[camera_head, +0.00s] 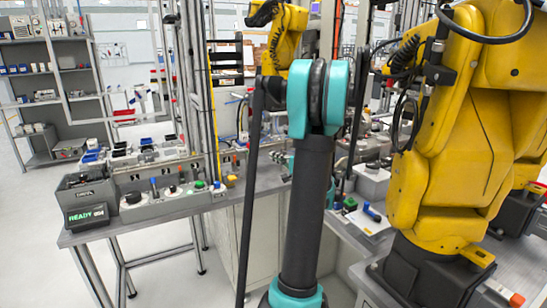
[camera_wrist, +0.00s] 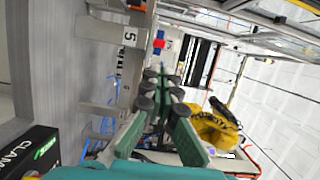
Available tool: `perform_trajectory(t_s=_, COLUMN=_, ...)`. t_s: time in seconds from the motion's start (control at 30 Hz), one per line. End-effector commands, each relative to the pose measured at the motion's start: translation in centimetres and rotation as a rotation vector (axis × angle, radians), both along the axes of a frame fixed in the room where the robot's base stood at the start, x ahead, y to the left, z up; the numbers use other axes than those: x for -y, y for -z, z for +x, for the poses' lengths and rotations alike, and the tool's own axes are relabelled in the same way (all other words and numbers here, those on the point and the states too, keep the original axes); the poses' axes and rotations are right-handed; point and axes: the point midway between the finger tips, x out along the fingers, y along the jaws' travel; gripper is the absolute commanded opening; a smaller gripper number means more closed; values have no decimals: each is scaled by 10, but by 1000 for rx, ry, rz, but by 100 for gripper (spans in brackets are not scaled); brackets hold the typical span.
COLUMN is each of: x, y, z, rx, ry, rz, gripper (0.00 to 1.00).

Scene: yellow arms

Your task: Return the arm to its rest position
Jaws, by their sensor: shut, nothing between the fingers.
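My arm (camera_head: 314,175), black with teal joints, stands upright in the middle of the head view. My gripper (camera_wrist: 163,84) shows in the wrist view as two green fingers with dark round pads near their tips. The fingers are shut with nothing between them. I cannot make out the gripper clearly in the head view, where the arm covers part of the bench behind it.
A large yellow robot arm (camera_head: 450,150) stands close at the right, and another yellow arm (camera_head: 285,38) is behind. A grey bench (camera_head: 150,223) at the left holds bins, fixtures and a READY display (camera_head: 87,217). Open floor (camera_head: 45,235) lies at the far left.

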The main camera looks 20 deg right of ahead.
Motion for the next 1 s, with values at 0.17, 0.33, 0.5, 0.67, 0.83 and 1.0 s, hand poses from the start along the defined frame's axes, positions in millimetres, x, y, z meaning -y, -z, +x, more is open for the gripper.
perform_trajectory(t_s=0.17, x=0, y=0, z=0, rx=0, ry=0, rz=0, gripper=0)
perform_trajectory(t_s=0.33, x=-2, y=0, z=0, rx=-2, ry=-2, rz=-3, gripper=0)
perform_trajectory(t_s=0.5, x=-46, y=11, z=-5, rx=-68, ry=-65, rz=-79, gripper=0)
perform_trajectory(t_s=0.67, x=-137, y=45, z=-34, rx=-219, ry=-211, rz=-281, gripper=0)
perform_trajectory(t_s=0.83, x=-215, y=91, z=-95, rx=-380, ry=-375, rz=-549, gripper=0)
perform_trajectory(t_s=1.0, x=-257, y=136, z=-170, rx=-514, ry=-520, rz=-836, gripper=0)
